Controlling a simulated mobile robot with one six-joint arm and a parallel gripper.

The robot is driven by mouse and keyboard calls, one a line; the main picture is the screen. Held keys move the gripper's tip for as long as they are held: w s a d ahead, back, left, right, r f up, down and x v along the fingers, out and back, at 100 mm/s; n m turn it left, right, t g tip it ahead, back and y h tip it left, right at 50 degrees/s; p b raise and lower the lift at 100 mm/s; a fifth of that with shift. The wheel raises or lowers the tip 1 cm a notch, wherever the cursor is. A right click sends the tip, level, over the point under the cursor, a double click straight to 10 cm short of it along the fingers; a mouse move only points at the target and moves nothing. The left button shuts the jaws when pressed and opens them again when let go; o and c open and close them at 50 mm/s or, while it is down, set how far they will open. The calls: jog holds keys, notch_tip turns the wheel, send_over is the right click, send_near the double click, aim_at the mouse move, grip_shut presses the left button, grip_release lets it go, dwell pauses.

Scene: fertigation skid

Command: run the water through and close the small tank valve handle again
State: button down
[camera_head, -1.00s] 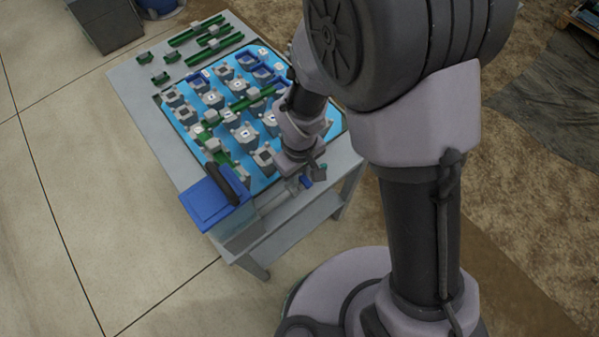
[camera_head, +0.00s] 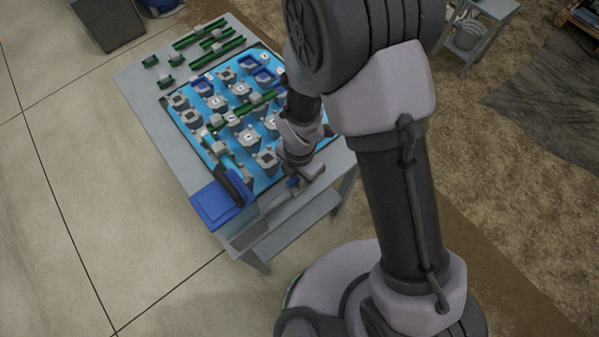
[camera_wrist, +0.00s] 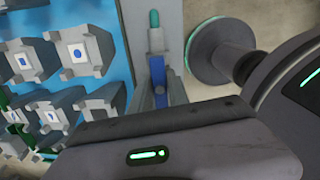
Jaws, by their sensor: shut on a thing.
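The tank with its blue lid (camera_head: 216,203) stands at the front left corner of the grey table. My gripper (camera_head: 300,180) is low at the table's front edge, right of the tank. It is shut on the small blue valve handle (camera_head: 292,183). In the wrist view the blue valve handle (camera_wrist: 159,78) shows between the narrow grey fingers of my gripper (camera_wrist: 161,92). A teal tip (camera_wrist: 154,18) shows beyond it. The handle's exact angle is hard to tell. A light blue strip (camera_head: 229,160) runs along the channel from the tank into the board.
The blue board (camera_head: 262,182) holds several grey blocks and green channels. Loose green channel pieces (camera_head: 212,45) lie at the table's back. A dark box (camera_head: 108,22) stands on the floor behind. A small grey table (camera_head: 480,30) stands at the back right. The floor at left is clear.

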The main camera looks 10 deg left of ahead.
jog(key=c, duration=1.2)
grip_release()
notch_tip(320, 180, up, 10)
jog(key=p, duration=0.8)
jog(key=shift+r+p, duration=0.2)
jog(key=shift+p, duration=0.1)
jog(key=shift+f, duration=0.2)
